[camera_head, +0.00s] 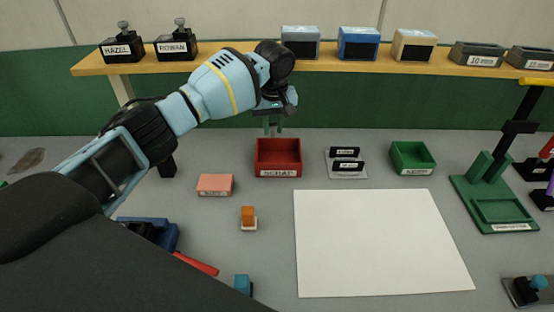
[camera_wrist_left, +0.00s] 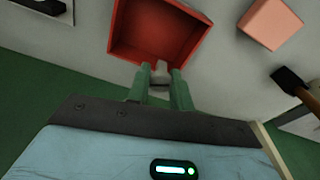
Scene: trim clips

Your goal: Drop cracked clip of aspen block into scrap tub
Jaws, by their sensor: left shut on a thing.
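My left gripper (camera_head: 273,130) is behind and above the red scrap tub (camera_head: 279,172), fingers pointing down. In the left wrist view its green fingers (camera_wrist_left: 160,84) are shut on a small pale grey clip (camera_wrist_left: 161,68), mostly hidden between them. The clip is at the near wall of the tub in that view; the tub (camera_wrist_left: 122,30) looks empty there. I cannot see whether the clip is cracked. A salmon block (camera_head: 215,183) with an unreadable label lies left of the tub; I cannot tell whether it is the aspen block. My right gripper is not in view.
A green tray (camera_head: 412,172) and a small rack with black labels (camera_head: 346,175) stand right of the tub. A white sheet (camera_head: 380,250) covers the table's middle. An orange piece on a white base (camera_head: 248,217) stands at front left. A wooden shelf (camera_head: 230,59) runs behind.

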